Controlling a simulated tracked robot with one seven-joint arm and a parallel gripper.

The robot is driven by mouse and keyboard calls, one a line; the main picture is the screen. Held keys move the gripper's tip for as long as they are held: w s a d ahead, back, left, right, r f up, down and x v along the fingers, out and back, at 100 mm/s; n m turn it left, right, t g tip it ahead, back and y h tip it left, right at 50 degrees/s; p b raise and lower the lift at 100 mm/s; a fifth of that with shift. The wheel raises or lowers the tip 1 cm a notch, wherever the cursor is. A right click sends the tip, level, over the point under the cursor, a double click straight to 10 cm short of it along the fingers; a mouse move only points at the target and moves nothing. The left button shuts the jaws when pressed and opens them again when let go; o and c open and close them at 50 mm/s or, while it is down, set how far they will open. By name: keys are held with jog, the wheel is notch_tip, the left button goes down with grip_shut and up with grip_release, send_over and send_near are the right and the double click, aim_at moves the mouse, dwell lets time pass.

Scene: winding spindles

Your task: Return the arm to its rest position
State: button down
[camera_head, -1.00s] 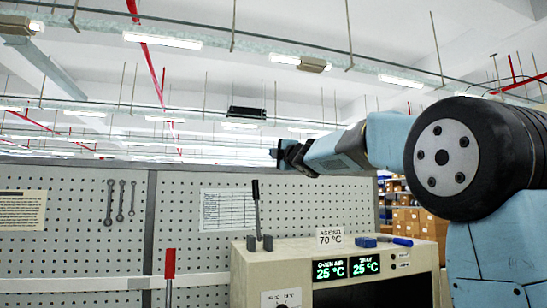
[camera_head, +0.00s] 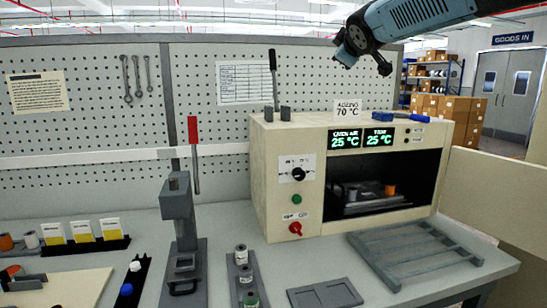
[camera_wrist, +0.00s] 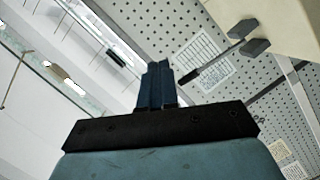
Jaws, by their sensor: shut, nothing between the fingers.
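My arm (camera_head: 415,18) reaches in from the upper right of the head view. Its end hangs in the air in front of the pegboard's top edge, above the cream oven, touching nothing. In the wrist view my gripper (camera_wrist: 158,68) has its two dark fingers pressed side by side, with nothing between them. Its fingertips point toward the ceiling and pegboard in that view.
The cream oven (camera_head: 271,165) stands on the grey bench (camera_head: 340,259), its front opening showing a fixture inside. A black upright lever (camera_head: 273,78) rises at its top left. A grey press (camera_head: 180,225) with a red-handled lever stands left. Air around the arm's end looks free.

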jog(key=s+d+f+m+g, duration=0.2)
jog(key=s+f+m+g, duration=0.3)
jog(key=s+f, duration=1)
jog(key=s+d+f+m+g, duration=0.3)
jog(key=s+f+m+g, duration=0.2)
jog(key=s+f, duration=1.1)
jog(key=shift+s+m, duration=0.8)
jog(key=shift+s, duration=0.3)
